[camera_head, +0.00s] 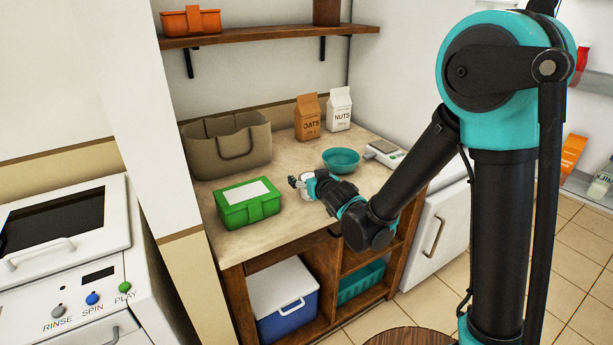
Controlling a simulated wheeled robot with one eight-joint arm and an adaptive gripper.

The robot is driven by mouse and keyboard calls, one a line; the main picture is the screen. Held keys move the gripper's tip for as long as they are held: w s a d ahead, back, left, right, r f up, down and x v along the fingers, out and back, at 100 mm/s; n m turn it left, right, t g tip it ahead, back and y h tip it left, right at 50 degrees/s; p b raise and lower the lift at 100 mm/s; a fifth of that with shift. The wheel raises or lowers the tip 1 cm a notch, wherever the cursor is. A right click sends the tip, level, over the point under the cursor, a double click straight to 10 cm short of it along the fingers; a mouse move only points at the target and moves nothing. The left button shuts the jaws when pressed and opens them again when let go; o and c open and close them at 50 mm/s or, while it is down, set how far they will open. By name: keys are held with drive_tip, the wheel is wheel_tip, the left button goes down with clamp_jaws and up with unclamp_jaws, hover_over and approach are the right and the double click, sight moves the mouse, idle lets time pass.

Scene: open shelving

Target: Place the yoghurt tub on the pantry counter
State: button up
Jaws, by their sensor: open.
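My gripper (303,182) is low over the pantry counter (296,158), near its front edge, between a green box and a teal bowl. It is open. A small white rounded thing (309,192) shows at the fingers and looks like the yoghurt tub. It appears to be at counter height, partly hidden by my gripper. I cannot tell whether the fingers touch it.
The green box (235,212) is left of my gripper, with a grey-brown basket (200,151) behind. The teal bowl (341,155) and a white scale (384,151) are to the right. Oats (308,120) and nuts (339,112) packs stand at the back.

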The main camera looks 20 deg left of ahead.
drive_tip(key=v, duration=1)
drive_tip(key=shift+s+d, duration=0.1)
drive_tip(key=w+d+f+m+g+h, duration=0.1)
drive_tip(key=d+f+m+h, duration=0.2)
drive_tip(key=d, duration=1)
drive_tip(key=w+d+f+m+g+h, duration=0.15)
drive_tip(key=d+f+h, duration=0.3)
drive_tip(key=d, duration=0.85)
drive_tip(key=s+d+f+m+g, duration=0.1)
drive_tip(key=s+d+f+g, duration=0.1)
drive_tip(key=s+d, duration=0.4)
drive_tip(key=s+d+f+m+g+h, duration=0.1)
drive_tip(key=s+d+f+m+g, duration=0.1)
drive_tip(key=s+d, duration=0.5)
drive_tip(key=shift+s+f+g, duration=0.35)
drive_tip(key=shift+f+g, duration=0.1)
drive_tip(key=shift+f, duration=0.05)
drive_tip(key=shift+h, duration=0.25)
drive_tip(key=shift+c, duration=0.2)
